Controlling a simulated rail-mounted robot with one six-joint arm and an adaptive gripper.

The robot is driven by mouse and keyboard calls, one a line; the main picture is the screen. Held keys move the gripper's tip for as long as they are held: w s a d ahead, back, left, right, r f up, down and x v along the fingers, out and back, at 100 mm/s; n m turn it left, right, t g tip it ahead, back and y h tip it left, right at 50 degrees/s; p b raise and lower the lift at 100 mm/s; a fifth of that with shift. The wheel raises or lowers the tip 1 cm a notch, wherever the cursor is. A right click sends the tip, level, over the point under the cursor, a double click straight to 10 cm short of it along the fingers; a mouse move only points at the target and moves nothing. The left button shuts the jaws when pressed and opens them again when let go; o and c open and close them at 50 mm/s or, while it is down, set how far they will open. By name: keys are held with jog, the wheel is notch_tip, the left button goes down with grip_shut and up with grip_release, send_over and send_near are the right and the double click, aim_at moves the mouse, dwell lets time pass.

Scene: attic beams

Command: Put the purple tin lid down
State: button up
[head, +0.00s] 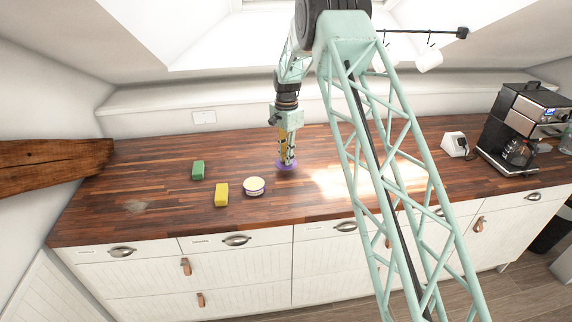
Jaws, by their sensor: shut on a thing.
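My gripper (287,159) is over the wooden counter, pointing down, right of the middle of the free surface. It is shut on the purple tin lid (281,165), a flat purple disc at its fingertips. The lid is at or just above the counter; I cannot tell whether it touches. Part of the lid is hidden behind the fingers.
A coffee machine (520,125) and a small white device (455,145) stand at the right. A wooden beam (50,165) juts in at the left.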

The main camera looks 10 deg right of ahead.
jog(key=shift+w, duration=0.25)
jog(key=shift+f, duration=1.75)
jog(key=shift+f, duration=0.2)
jog(key=o, duration=0.7)
jog(key=shift+o, duration=0.2)
jog(key=shift+r, duration=0.15)
notch_tip(320, 180, up, 11)
jog(key=shift+f, duration=0.15)
jog(key=shift+r, duration=0.65)
jog(key=shift+r, duration=0.15)
